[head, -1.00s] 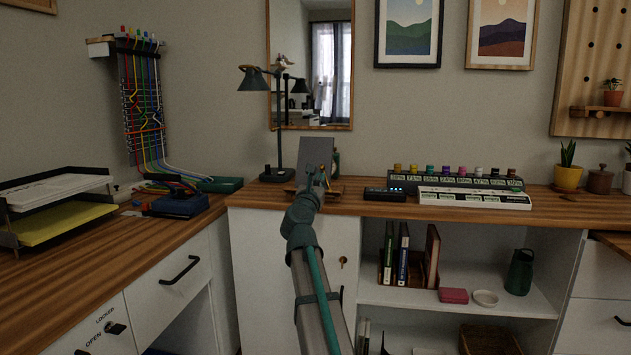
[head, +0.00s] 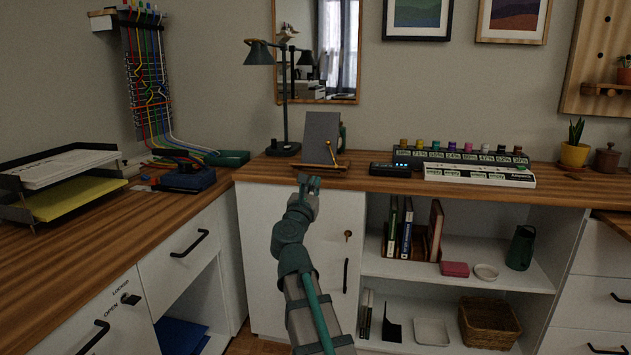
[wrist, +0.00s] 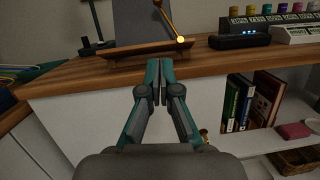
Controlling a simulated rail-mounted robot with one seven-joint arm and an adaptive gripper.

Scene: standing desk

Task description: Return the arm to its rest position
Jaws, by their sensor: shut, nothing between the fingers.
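My gripper (head: 309,181) is in front of the desk's front edge, a little below the level of the wooden top (head: 400,184). In the wrist view my gripper (wrist: 160,62) has its two teal-tipped fingers together with nothing between them. My arm reaches up from the bottom of the head view. A grey panel on a wooden stand (head: 321,135) is on the desk just beyond the gripper, with a thin brass rod in front of it. The gripper looks apart from the stand, which also shows in the wrist view (wrist: 150,50).
A white cabinet door with a key (head: 348,235) is below the desk edge, beside my arm. Open shelves with books (head: 405,230) are to the right. A dark lamp (head: 284,100), a small black device (head: 390,169) and a rack of colored caps (head: 460,156) stand on the desk.

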